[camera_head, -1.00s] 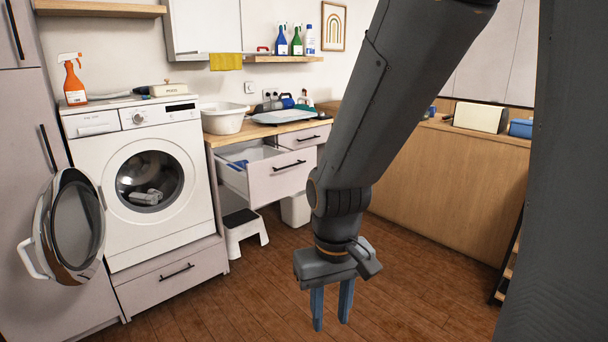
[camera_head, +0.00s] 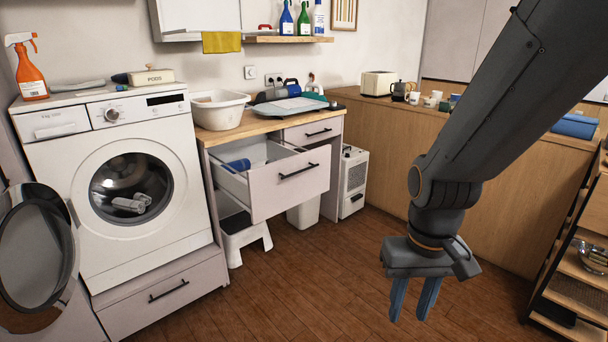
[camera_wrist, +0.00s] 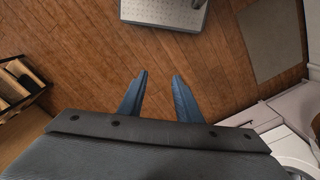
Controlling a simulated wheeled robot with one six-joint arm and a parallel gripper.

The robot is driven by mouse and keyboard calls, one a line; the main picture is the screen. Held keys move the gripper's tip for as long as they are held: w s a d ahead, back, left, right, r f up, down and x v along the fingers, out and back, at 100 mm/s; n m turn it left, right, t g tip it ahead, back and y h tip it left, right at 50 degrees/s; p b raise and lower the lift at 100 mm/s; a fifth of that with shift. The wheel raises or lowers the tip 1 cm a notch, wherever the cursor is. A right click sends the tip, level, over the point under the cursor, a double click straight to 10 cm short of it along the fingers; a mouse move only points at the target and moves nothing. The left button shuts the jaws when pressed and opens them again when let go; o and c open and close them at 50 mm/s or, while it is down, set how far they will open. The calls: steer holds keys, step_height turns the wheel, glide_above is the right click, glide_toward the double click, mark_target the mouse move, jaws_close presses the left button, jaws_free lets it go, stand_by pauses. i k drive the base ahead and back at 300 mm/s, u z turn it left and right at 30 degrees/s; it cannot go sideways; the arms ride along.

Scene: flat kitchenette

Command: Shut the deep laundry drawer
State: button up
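The deep laundry drawer (camera_head: 288,186) is pulled out from under the wooden counter, right of the washing machine. It has a white front with a black bar handle (camera_head: 298,171). Something blue (camera_head: 238,165) lies inside it; the rest of the inside is partly hidden by the front. My gripper (camera_head: 412,300) hangs pointing down over the wooden floor, to the right of the drawer and apart from it. Its two blue fingers are spread and empty, as the wrist view (camera_wrist: 160,100) also shows.
The washing machine (camera_head: 70,160) stands left with its round door (camera_head: 38,250) swung open. A white step stool (camera_head: 243,238) and a white bin (camera_head: 303,213) stand below the drawer. An open shelf rack (camera_head: 560,285) is at right. The floor between is clear.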

mark_target(268, 191)
steer(key=u, duration=0.15)
steer(key=i, duration=0.45)
steer(key=u, duration=0.8)
steer(key=k, duration=1.3)
steer(key=z, duration=0.05)
steer(key=i, duration=0.55)
steer(key=z, duration=0.7)
steer(key=i, duration=1.2)
steer(key=u, duration=0.55)
